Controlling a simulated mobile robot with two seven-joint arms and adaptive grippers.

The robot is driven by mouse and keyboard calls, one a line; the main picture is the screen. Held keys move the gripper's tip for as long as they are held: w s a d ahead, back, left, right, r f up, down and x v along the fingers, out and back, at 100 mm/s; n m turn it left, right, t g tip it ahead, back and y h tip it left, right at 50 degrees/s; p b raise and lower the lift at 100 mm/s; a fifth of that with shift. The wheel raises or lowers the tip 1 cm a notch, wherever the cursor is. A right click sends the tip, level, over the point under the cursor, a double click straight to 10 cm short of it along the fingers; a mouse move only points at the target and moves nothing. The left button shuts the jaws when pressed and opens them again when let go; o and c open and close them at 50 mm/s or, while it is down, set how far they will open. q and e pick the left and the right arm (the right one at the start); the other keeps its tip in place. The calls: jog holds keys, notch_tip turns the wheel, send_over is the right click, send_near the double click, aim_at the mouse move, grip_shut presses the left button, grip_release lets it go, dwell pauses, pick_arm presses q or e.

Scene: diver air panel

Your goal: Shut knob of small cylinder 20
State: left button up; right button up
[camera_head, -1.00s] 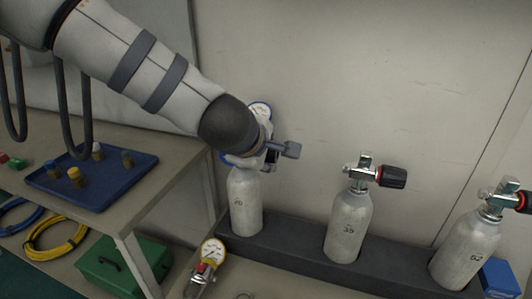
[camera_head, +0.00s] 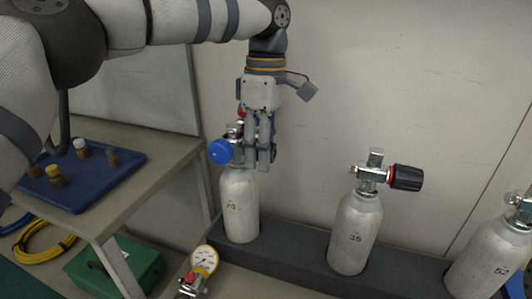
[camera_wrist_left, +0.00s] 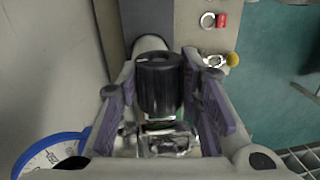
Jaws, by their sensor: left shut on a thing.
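The small cylinder (camera_head: 239,208) at the left of the rack is pale grey and upright; its number is blurred but looks like 20. My left gripper (camera_head: 260,160) comes down on its valve from above, and its fingers hide the knob in the head view. In the left wrist view the black ribbed knob (camera_wrist_left: 160,82) lies between the two purple-padded fingers, and the gripper (camera_wrist_left: 163,100) is shut on it. The metal valve body shows just below the knob there. A round blue part (camera_head: 221,151) sits left of the valve in the head view. My right gripper is not in view.
Cylinder 35 (camera_head: 354,233) and cylinder 52 (camera_head: 484,262) stand to the right in the dark rack (camera_head: 300,262), with free space between. A yellow-rimmed gauge (camera_head: 204,261) is in front. A blue-rimmed gauge (camera_wrist_left: 48,157) is close to the gripper. A table with a blue tray (camera_head: 112,181) is left.

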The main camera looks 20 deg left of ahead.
pick_arm(q)
jog(key=shift+f+g+b, duration=0.4)
jog(key=shift+g+b, duration=0.15)
jog(key=shift+g, duration=0.65)
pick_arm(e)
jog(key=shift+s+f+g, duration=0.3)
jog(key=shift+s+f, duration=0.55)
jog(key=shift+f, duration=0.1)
pick_arm(q)
jog(key=shift+r, duration=0.1)
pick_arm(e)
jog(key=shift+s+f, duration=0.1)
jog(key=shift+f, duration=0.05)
pick_arm(q)
jog(key=o, duration=1.2)
jog(key=shift+a, duration=0.1)
jog(key=shift+r, duration=0.1)
jog(key=shift+r, duration=0.1)
